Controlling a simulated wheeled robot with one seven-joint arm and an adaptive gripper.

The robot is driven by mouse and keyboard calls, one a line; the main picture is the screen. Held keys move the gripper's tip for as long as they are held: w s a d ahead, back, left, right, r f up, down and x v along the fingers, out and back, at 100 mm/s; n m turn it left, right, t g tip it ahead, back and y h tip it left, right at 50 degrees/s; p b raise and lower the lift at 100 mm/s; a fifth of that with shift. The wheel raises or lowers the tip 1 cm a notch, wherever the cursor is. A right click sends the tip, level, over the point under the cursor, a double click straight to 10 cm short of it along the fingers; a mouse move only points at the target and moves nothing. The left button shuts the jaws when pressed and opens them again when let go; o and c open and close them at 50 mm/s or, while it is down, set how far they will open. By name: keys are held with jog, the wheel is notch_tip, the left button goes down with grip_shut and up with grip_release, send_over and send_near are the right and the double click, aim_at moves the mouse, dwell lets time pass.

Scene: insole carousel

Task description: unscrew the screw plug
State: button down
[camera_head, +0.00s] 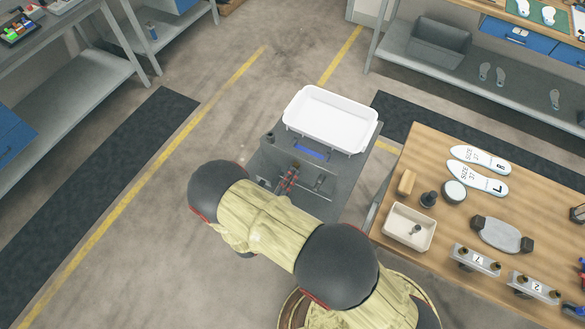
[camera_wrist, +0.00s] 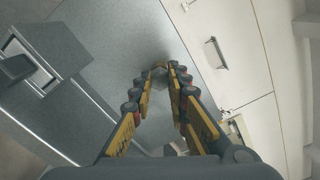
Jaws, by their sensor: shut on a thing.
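My gripper (camera_wrist: 160,78) shows in the wrist view with its yellow and black fingers closed in at the tips. A small grey piece, seemingly the screw plug (camera_wrist: 158,73), sits between the fingertips, largely hidden by them. Its thread and how far it is seated cannot be seen. In the head view my gripper (camera_head: 288,178) is small and partly behind my arm, low over the grey unit (camera_head: 345,190). The plug cannot be made out there.
A white tray (camera_head: 331,97) stands at the back of the grey unit, with a blue strip (camera_head: 311,153) before it. A wooden table (camera_head: 415,165) at the right holds insoles, a beige bin (camera_head: 389,238) and numbered blocks. Open floor lies at the left.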

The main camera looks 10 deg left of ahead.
jog(key=n+p, duration=0.2)
jog(key=n, duration=0.4)
jog(key=c, duration=1.8)
grip_release()
jog(key=shift+o, duration=0.8)
jog(key=shift+c, duration=0.4)
